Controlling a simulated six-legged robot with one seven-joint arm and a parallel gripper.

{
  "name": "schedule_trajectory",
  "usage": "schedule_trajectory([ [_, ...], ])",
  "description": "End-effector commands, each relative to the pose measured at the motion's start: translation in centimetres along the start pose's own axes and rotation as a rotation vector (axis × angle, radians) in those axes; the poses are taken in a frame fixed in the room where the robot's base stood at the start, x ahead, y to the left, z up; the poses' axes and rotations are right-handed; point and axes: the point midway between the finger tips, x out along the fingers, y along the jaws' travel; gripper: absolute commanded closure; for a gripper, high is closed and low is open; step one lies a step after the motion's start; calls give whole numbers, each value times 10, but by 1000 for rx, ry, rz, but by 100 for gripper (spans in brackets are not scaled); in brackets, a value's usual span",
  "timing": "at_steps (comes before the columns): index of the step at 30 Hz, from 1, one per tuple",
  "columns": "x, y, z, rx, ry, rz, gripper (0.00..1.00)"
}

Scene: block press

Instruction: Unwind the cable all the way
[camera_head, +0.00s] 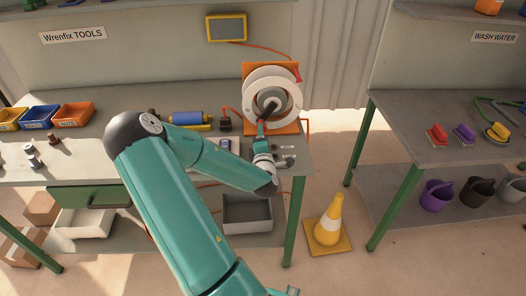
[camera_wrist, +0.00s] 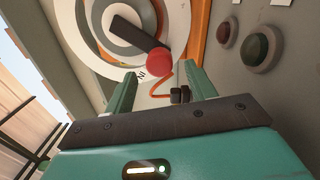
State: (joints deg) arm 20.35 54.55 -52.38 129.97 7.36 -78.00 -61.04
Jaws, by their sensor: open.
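The cable reel (camera_head: 290,85) is a white drum on an orange stand (camera_head: 250,72) at the back right of the workbench. In the wrist view its pale face (camera_wrist: 95,40) fills the upper left. A dark crank arm (camera_wrist: 128,37) crosses the face and ends in a red round knob (camera_wrist: 159,60). Orange cable (camera_wrist: 165,78) shows below the knob. My gripper (camera_wrist: 161,80) is open and empty. The knob appears just beyond the fingertips, between them in the picture; no contact shows. In the head view my gripper (camera_head: 262,138) is just below the reel, partly hiding its front.
A red and a green button (camera_wrist: 256,50) sit on the panel right of the fingers.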

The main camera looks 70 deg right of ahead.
Motion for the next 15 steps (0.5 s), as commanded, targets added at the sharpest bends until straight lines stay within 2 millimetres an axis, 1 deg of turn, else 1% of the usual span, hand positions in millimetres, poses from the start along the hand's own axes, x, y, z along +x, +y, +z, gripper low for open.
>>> schedule_trajectory([
  [1, -12, -1, 0, 0, -2, -3, 44],
  [3, -28, 0, 0, 0, -1, -3, 44],
  [6, -49, 0, 0, -1, -2, -2, 44],
  [9, -66, 0, 0, -1, -1, -2, 44],
  [12, -77, 0, 1, -1, -1, -1, 44],
  [15, -82, 0, 1, -1, -1, 0, 44],
])
